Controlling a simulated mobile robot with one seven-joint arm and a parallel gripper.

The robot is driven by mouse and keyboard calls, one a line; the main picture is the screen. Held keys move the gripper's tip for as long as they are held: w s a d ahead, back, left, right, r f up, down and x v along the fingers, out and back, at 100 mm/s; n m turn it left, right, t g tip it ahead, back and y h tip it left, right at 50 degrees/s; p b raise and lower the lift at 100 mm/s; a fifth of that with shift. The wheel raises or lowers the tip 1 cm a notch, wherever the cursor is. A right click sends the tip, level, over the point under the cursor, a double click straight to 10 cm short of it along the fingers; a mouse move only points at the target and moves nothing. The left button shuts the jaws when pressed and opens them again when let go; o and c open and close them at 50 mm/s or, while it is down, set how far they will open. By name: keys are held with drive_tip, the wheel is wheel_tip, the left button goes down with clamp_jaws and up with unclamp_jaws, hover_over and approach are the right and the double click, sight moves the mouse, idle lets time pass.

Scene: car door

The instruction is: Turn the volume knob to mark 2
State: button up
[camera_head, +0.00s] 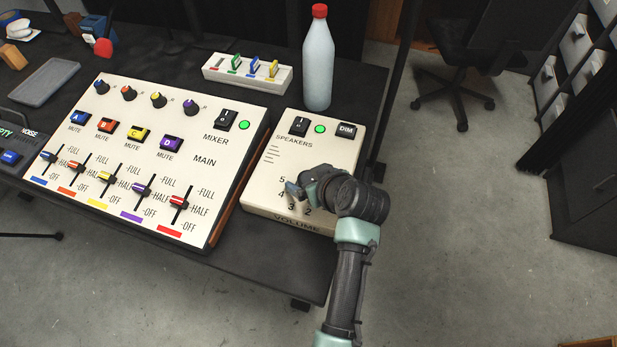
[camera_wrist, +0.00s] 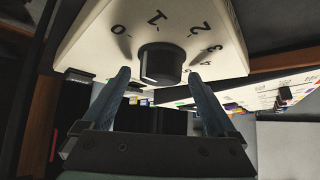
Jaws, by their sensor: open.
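The volume knob (camera_wrist: 160,65) is a black round knob on the cream speaker box (camera_head: 262,195). In the wrist view the marks 0, 1, 2 and higher curve around it. A pale line shows on the left part of its rim; I cannot tell surely which mark it points at. My gripper (camera_wrist: 160,80) is open, with one blue-grey finger on either side of the knob and a gap visible to each. In the head view my gripper (camera_head: 298,188) is over the box's lower part and hides the knob. Marks 2 to 5 and the word VOLUME show around it.
The mixer panel (camera_head: 185,165) with sliders and buttons stands left of the speaker box. A red-capped bottle (camera_head: 317,65) and a white tray with coloured pieces (camera_head: 247,73) stand behind. The speaker switch (camera_head: 299,126) and DIM button (camera_head: 346,130) are farther back on the box.

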drive_tip(key=shift+w+a+f, duration=0.15)
drive_tip(key=shift+w+f, duration=0.15)
drive_tip(key=c, duration=1.4)
drive_tip(key=shift+o, duration=0.2)
